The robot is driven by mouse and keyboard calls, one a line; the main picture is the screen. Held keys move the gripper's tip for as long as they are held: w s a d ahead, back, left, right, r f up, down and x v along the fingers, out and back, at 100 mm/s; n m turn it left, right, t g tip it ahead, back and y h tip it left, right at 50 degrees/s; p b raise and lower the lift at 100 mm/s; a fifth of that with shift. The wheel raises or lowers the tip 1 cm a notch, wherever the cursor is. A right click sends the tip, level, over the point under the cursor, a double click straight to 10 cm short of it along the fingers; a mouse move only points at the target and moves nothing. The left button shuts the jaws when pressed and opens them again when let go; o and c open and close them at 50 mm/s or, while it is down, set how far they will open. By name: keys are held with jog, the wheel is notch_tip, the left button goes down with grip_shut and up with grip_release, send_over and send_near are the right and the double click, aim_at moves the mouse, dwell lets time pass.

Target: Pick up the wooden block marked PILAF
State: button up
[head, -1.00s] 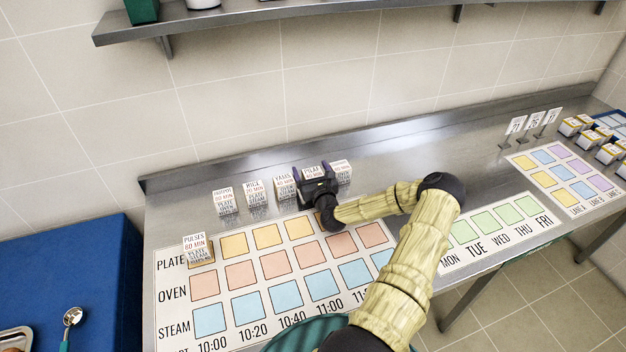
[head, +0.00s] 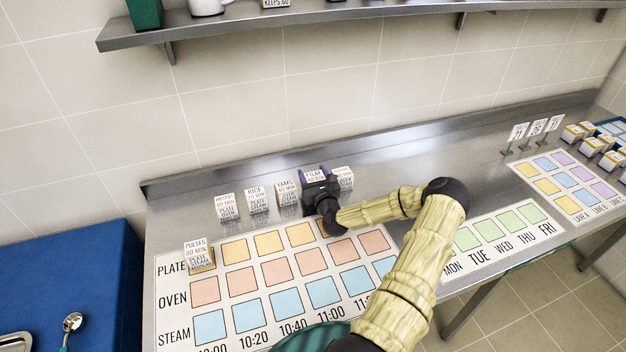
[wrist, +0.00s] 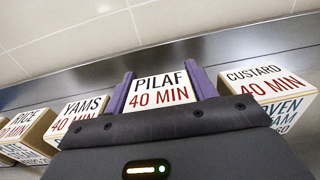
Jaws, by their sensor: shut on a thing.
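The PILAF block (head: 314,176) is a wooden block with a white label reading "PILAF 40 MIN". It stands in the back row of blocks on the steel counter. My gripper (head: 316,182) is at this block, its purple fingers on either side of it. In the wrist view the label of the PILAF block (wrist: 160,91) sits between the two fingers of my gripper (wrist: 160,88), which are shut on it. The block's lower part is hidden behind my gripper. Whether its base touches the counter cannot be seen.
The YAMS block (wrist: 83,110) stands close on the left and the CUSTARD block (wrist: 262,85) close on the right. The RICE block (head: 255,200) and another block (head: 225,207) stand further left. The PULSES block (head: 198,254) is on the chart (head: 218,246). A shelf (head: 330,24) hangs above.

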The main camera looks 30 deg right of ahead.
aim_at(313, 173)
notch_tip(313, 173, up, 9)
jog(key=shift+f+b, duration=0.1)
jog(key=shift+b, duration=0.5)
